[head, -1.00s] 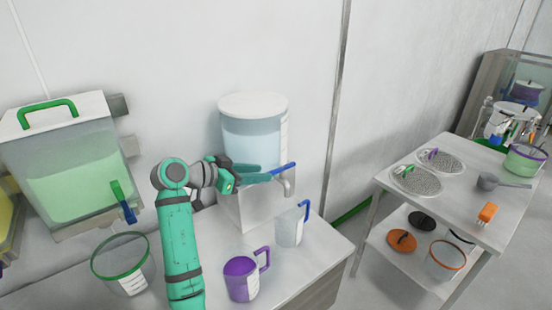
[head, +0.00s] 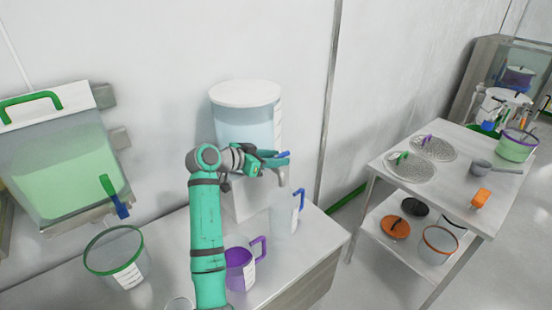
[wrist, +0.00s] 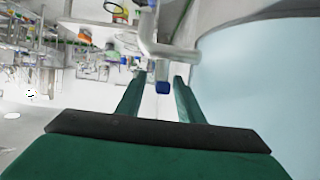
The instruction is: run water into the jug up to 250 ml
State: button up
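The clear jug (head: 284,217) with the blue handle stands on the counter below the tap (head: 283,178) of the water tank (head: 243,125). Its water level cannot be made out. The tap's blue lever (head: 282,154) is at my gripper (head: 277,160). In the wrist view, my gripper (wrist: 158,82) is open. The lever's blue end (wrist: 162,88) shows between the two fingertips, with a gap to each finger. The metal tap (wrist: 150,40) is just beyond. Whether water runs from the tap cannot be told.
A purple jug (head: 239,268) stands in front of the blue-handled jug. At left are a green-rimmed bucket (head: 115,257) and a tank of green liquid (head: 60,165). A steel trolley (head: 445,185) with sieves stands at right, across a floor gap.

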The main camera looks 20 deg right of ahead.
grip_shut()
jog(key=shift+n+t, duration=0.3)
jog(key=shift+t, duration=0.1)
jog(key=n+t+y, duration=0.2)
jog(key=n+t, duration=0.1)
jog(key=shift+d, duration=0.1)
jog(key=shift+n+t+y, duration=1)
jog(key=shift+n+t, duration=0.1)
jog(key=shift+n, duration=0.2)
grip_release()
